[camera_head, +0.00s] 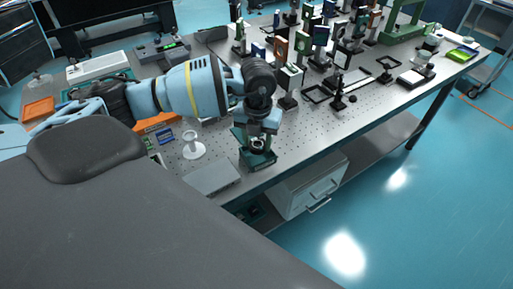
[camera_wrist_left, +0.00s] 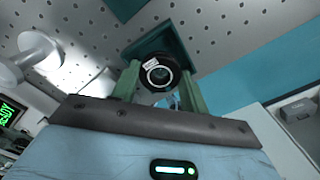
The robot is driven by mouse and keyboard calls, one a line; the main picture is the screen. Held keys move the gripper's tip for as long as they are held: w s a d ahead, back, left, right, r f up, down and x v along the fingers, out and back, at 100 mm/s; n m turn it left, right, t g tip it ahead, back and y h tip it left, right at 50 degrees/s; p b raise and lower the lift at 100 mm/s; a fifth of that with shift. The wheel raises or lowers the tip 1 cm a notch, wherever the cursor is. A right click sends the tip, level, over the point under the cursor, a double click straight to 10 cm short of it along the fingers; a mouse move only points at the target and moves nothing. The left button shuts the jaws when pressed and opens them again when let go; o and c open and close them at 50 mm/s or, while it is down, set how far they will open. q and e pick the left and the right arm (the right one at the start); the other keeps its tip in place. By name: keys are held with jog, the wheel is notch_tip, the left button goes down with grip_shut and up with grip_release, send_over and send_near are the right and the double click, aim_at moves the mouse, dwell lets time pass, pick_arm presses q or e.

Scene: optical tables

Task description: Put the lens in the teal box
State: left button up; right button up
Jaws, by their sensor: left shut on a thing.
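The lens (camera_wrist_left: 157,74), a black ring with a white label and pale inner rim, is between the two green fingers of my left gripper (camera_wrist_left: 160,77) in the left wrist view. In the head view the left gripper (camera_head: 258,140) points down over the teal box (camera_head: 262,163) near the table's front edge, and the lens shows small and dark there. The teal box also shows behind the lens in the left wrist view (camera_wrist_left: 178,38). I cannot tell whether the lens touches the box floor. My right gripper is not in view.
A white pedestal holder (camera_head: 193,150) and a flat grey box (camera_head: 212,177) stand left of the teal box on the perforated table (camera_head: 330,130). Several optical mounts crowd the table behind. A drawer unit (camera_head: 308,188) is below the front edge.

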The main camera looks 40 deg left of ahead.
aim_at(258, 143)
pick_arm(q)
jog(key=shift+f, duration=0.15)
jog(key=shift+f, duration=1.6)
jog(key=shift+f, duration=0.2)
jog(key=o, duration=0.8)
jog(key=shift+c, duration=0.2)
notch_tip(258, 143, up, 12)
jog(key=shift+r, duration=0.2)
